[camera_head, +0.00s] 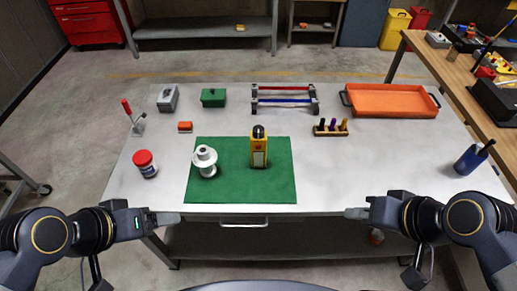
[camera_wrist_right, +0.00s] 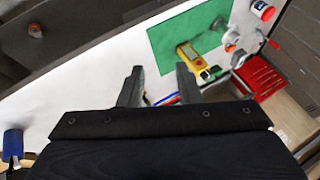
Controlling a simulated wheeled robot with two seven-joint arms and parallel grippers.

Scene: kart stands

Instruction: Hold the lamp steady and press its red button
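The yellow lamp (camera_head: 259,150) stands upright on the green mat (camera_head: 227,185), with a black top and a pale front panel. It also shows in the right wrist view (camera_wrist_right: 193,57). I cannot make out its red button clearly. My left gripper (camera_head: 168,218) is at the table's front edge, left of the mat and apart from the lamp; its finger gap is hidden. My right gripper (camera_head: 356,213) is at the front edge, right of the mat. In the right wrist view its fingers (camera_wrist_right: 158,84) are spread with nothing between them.
A white spool-like object (camera_head: 205,161) stands on the mat left of the lamp. A red-lidded jar (camera_head: 145,164) is further left. A wooden holder (camera_head: 331,131), bar rack (camera_head: 285,100) and orange tray (camera_head: 390,101) are behind. A blue cup (camera_head: 468,161) stands right. The front-right tabletop is clear.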

